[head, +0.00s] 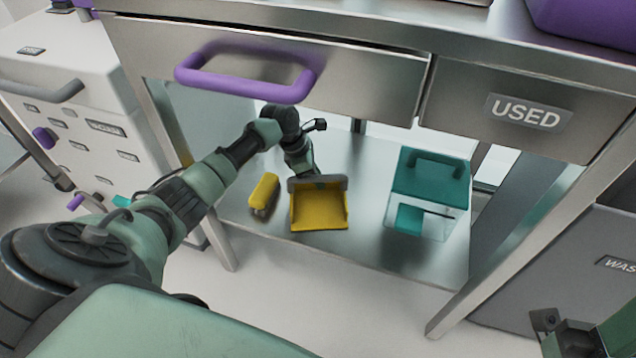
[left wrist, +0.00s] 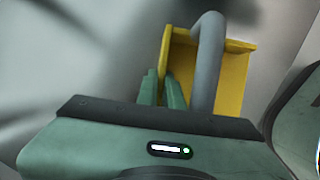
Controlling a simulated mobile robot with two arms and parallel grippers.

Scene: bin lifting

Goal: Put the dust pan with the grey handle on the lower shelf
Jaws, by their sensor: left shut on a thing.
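The dust pan (head: 319,212) has a yellow pan and a grey handle (left wrist: 208,62). It is over the lower shelf (head: 352,258), with its open side toward the front. I cannot tell whether it touches the shelf. My left gripper (head: 312,180) reaches in under the drawer and is shut on the dust pan at its handle side. In the left wrist view, its green fingers (left wrist: 162,90) are close together beside the grey handle, in front of the yellow pan (left wrist: 236,78). My right gripper (head: 560,335) shows only partly at the bottom right edge.
A yellow brush (head: 264,192) lies left of the pan on the shelf. A clear box with a teal lid (head: 428,175) stands to the right. The drawer with a purple handle (head: 245,88) overhangs the shelf. Table legs stand at both front corners.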

